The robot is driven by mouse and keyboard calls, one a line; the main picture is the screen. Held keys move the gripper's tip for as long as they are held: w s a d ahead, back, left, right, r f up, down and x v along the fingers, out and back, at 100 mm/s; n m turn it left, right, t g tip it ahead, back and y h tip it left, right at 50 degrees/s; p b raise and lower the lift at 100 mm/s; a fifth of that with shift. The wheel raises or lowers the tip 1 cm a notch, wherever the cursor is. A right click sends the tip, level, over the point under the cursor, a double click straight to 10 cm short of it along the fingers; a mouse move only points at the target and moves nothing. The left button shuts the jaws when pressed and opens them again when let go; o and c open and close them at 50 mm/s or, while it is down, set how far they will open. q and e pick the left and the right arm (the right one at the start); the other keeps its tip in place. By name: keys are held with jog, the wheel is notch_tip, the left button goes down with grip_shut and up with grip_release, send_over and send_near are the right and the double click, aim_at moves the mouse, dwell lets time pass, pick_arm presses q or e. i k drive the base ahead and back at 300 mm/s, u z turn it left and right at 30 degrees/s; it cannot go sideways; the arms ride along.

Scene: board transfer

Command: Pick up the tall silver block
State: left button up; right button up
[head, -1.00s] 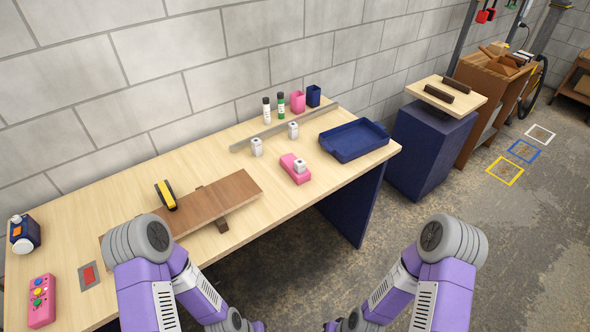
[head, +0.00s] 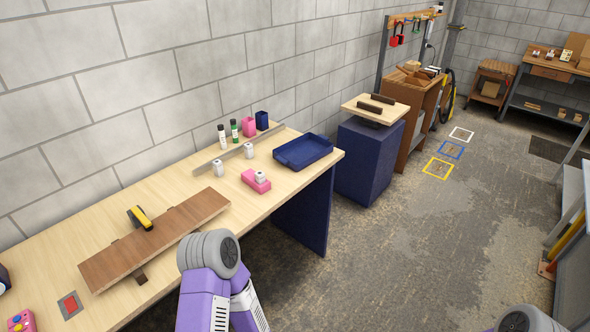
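Three small silver-white blocks are on the wooden workbench (head: 165,188). One silver block (head: 218,168) stands at the near side of a long grey bar. A second silver block (head: 249,150) stands by the same bar, further right. A third silver block (head: 260,177) sits on a pink block (head: 252,182) near the bench's front edge. They look close in size; I cannot tell surely which is the tall one. Only upper parts of my arms show, away from the blocks. Both grippers are out of the picture.
A grey bar (head: 232,156) lies behind the blocks, with bottles and cups beyond it. A blue tray (head: 303,152) is at the bench's right end. A brown board (head: 155,238) with a yellow-black tool (head: 140,218) lies left. Open floor is right of the bench.

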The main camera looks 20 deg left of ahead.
aim_at(259, 176)
jog(key=z, duration=0.3)
jog(key=i, duration=0.85)
jog(key=u, duration=0.85)
jog(key=i, duration=0.85)
jog(key=u, duration=0.95)
